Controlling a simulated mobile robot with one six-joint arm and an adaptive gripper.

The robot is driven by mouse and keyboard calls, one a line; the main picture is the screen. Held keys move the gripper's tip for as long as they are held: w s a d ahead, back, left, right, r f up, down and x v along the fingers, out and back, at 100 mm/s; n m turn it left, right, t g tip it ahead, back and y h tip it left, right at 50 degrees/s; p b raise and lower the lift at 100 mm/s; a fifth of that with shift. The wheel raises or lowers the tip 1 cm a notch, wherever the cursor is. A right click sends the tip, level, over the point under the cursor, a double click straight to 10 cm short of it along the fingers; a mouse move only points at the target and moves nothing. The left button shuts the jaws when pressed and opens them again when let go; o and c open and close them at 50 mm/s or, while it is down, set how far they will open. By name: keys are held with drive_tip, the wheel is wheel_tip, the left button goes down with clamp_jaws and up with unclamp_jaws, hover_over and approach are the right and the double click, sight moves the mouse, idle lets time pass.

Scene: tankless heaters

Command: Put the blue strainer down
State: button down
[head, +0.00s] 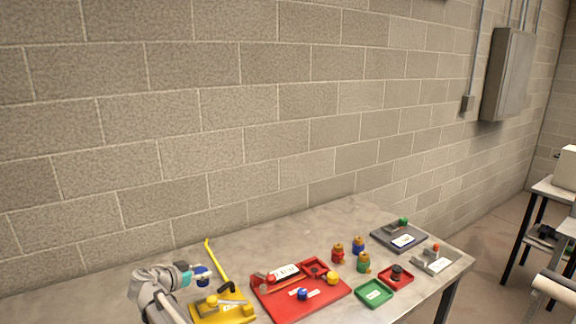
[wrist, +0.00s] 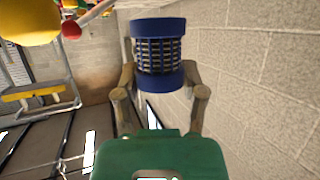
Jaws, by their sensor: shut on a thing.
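The blue strainer (wrist: 158,60) has two solid blue bands with a dark mesh between them. In the wrist view it sits between the two fingers of my gripper (wrist: 161,82), which is shut on it. In the head view the strainer (head: 203,273) is a small blue piece at my gripper (head: 197,277), over the left part of the table (head: 262,241). It appears to be held above the surface, near the yellow tray (head: 228,316). The fingers cover part of its lower sides in the wrist view.
A yellow bent-handled tool (head: 217,262) stands close beside my gripper. A red tray (head: 322,305) with parts lies to the right. Further right are several coloured fittings (head: 338,253), a green tray (head: 374,292) and a dark grey tray (head: 380,233). The table's back strip is clear.

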sight(201, 270)
drive_tip(key=shift+f, duration=0.55)
drive_tip(key=shift+r, duration=0.1)
wheel_tip(201, 270, up, 15)
drive_tip(key=p, duration=1.4)
drive_tip(key=shift+p, duration=0.4)
